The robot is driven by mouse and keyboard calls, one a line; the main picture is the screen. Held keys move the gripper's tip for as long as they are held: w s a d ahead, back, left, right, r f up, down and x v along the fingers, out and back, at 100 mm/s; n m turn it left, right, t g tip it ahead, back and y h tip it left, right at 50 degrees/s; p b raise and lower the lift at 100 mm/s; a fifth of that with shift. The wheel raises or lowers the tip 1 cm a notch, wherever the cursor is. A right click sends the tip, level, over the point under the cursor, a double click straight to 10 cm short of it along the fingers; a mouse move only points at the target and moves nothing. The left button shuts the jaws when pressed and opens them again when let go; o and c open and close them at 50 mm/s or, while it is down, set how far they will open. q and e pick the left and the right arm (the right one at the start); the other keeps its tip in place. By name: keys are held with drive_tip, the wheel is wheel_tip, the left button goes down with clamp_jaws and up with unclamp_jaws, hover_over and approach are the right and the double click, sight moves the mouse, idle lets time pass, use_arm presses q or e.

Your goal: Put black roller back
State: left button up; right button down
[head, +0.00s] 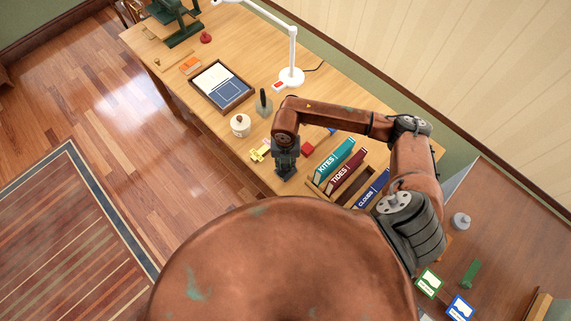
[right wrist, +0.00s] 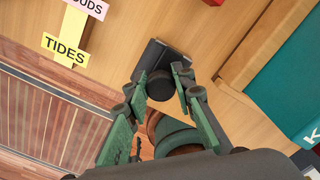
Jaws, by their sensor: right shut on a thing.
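My right gripper (head: 286,172) points down over the wooden table, beside the book rack. It is shut on a dark, blocky thing with a round knob, taken here as the black roller (right wrist: 152,57); in the right wrist view the knob sits between the green fingertips (right wrist: 160,82). In the head view the gripper mostly hides the roller, and only a dark lower part shows. I cannot tell whether it touches the tabletop. My left gripper is not in view.
A wooden rack holds books, including teal KITES (head: 334,160) and red TIDES (head: 346,173). Yellow and pink label slips (head: 260,151) lie left of the gripper. A white lidded pot (head: 240,125), a dark upright tool (head: 264,104), a framed tray (head: 243,101) and a lamp (head: 291,76) stand beyond.

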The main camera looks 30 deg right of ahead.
drive_tip(key=shift+f, duration=0.25)
drive_tip(key=shift+f, duration=0.1)
drive_tip(key=shift+f, duration=0.15)
drive_tip(key=c, duration=1.6)
unclamp_jaws()
wheel_tip(320, 180, up, 12)
drive_tip(key=shift+r, duration=0.25)
